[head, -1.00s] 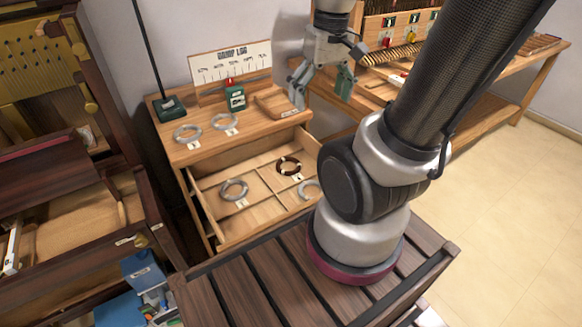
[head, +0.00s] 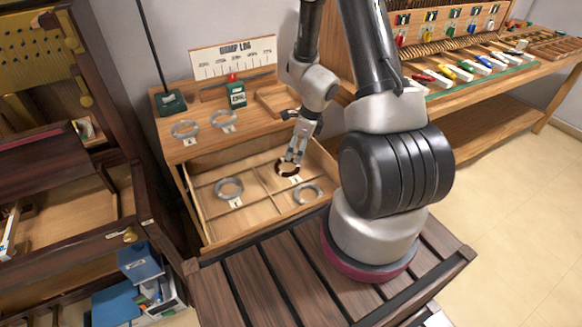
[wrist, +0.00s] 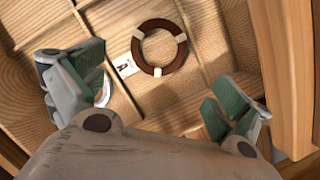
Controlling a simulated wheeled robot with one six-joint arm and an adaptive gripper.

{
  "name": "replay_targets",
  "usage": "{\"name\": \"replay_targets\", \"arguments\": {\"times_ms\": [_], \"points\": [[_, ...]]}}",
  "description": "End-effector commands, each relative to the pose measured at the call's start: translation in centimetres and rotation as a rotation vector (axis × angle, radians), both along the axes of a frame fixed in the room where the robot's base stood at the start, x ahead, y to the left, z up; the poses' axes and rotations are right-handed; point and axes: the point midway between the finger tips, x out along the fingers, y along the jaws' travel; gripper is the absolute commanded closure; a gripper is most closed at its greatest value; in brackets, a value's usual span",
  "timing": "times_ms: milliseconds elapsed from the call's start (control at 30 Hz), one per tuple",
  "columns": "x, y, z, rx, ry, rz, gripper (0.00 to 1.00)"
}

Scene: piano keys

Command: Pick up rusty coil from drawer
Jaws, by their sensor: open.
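The rusty coil (head: 280,168) is a dark brown ring with pale bands, lying in a back compartment of the open drawer (head: 214,235). In the wrist view the rusty coil (wrist: 145,65) lies ahead of and between my fingers, with a small white tag beside it. My gripper (head: 292,160) is over the drawer, just above the coil in the head view. In the wrist view my gripper (wrist: 158,98) has its green-padded fingers spread wide with nothing between them. The coil's far edge is partly covered by the fingers in the head view.
Two grey coils (head: 229,187) (head: 308,193) lie in other drawer compartments. Wooden dividers and the drawer's side wall (wrist: 285,75) stand close to my fingers. On the cabinet top are two more rings (head: 185,129), a green device (head: 237,93) and a wooden tray (head: 275,101).

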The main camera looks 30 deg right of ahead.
Motion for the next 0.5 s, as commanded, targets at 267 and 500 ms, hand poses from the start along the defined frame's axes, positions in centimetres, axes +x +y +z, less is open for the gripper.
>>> {"name": "replay_targets", "arguments": {"times_ms": [267, 500], "points": [[0.4, 0.3, -2.4, 0.003, 0.010, -0.057, 0.00], [0.3, 0.9, -5.6, 0.004, 0.012, -0.056, 0.00]]}}
